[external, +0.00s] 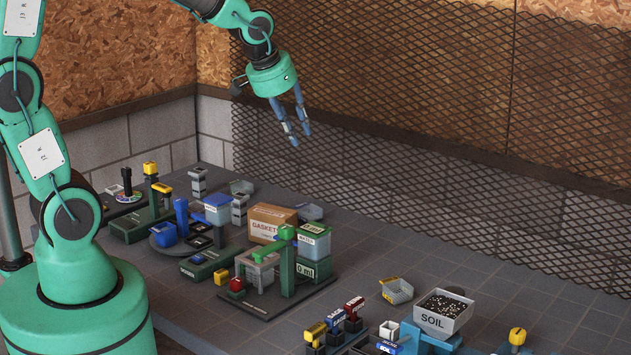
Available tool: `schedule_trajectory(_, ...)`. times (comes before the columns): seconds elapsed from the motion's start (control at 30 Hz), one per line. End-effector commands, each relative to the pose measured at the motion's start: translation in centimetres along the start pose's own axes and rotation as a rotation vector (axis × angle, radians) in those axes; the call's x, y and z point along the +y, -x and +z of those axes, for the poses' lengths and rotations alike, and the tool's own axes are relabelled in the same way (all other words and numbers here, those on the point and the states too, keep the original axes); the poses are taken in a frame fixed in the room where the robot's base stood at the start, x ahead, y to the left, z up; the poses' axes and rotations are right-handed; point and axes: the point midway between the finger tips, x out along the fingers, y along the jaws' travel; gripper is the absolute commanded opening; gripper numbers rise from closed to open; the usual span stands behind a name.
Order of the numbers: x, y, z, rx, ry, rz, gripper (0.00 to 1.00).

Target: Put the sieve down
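My gripper (300,139) hangs high above the back of the table, in front of the mesh wall. Its two blue fingers point down, are apart, and hold nothing that I can see. A small grey open tray with a yellow label (397,292) sits on the table, left of the soil box (443,314). It may be the sieve, but I cannot tell at this size. The soil box is white, marked SOIL, and holds dark soil with pale specks. My gripper is well clear of both.
A green stand (288,270), a cardboard gasket box (272,222) and several bins crowd the table's left and middle. Coloured handled tools (335,322) stand at the front. The mesh wall (430,110) closes off the back. Bare table lies right of the green water bin (314,240).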

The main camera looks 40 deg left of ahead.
Motion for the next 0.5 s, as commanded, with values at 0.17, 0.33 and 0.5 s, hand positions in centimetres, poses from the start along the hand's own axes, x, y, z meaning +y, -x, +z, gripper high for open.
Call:
schedule_trajectory(0.17, -3.9, 6.5, 3.7, 0.016, 0.05, -0.019, 0.25)
schedule_trajectory(0.33, -6.5, 11.5, 8.1, 0.027, 0.09, -0.034, 0.25)
schedule_trajectory(0.5, -8.2, 15.5, 13.0, 0.036, 0.125, -0.045, 0.25)
